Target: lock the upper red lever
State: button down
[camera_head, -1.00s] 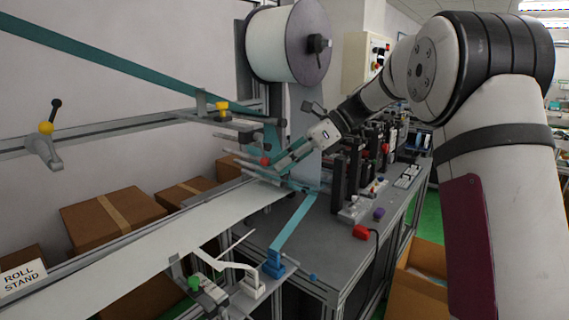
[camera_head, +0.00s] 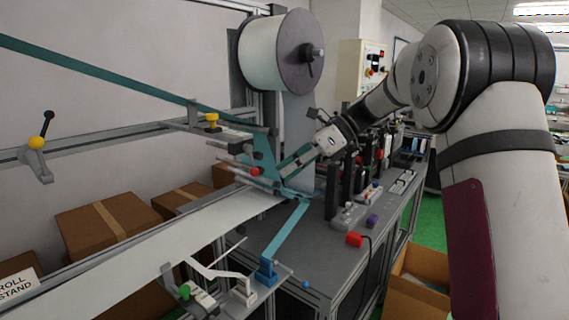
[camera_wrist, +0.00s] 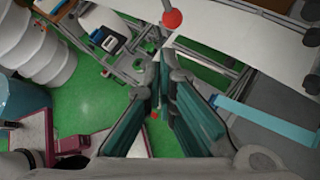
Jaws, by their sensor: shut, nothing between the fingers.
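A red knob of a lever (camera_head: 254,171) shows on the metal bars beside the teal web, below the large roll. In the wrist view a red ball knob (camera_wrist: 172,19) on a thin rod stands beyond my fingertips; it appears to be the same lever. My gripper (camera_head: 283,166) is just right of the knob, with a gap between them. Its teal-padded fingers (camera_wrist: 165,70) are shut and empty, pointing toward the knob. The lever's base is partly hidden by the bars and web, and I cannot tell its locked state.
The white web (camera_head: 150,245) runs below the bars, and a blue strip (camera_head: 287,230) descends beside it. The large roll (camera_head: 275,52) hangs above. Black upright posts (camera_head: 333,187) stand close to the right of my gripper.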

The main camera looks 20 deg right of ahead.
jog(key=b+v, duration=0.3)
jog(key=v, duration=0.7)
jog(key=shift+s+a+r, duration=0.25)
jog(key=shift+s+r, duration=0.1)
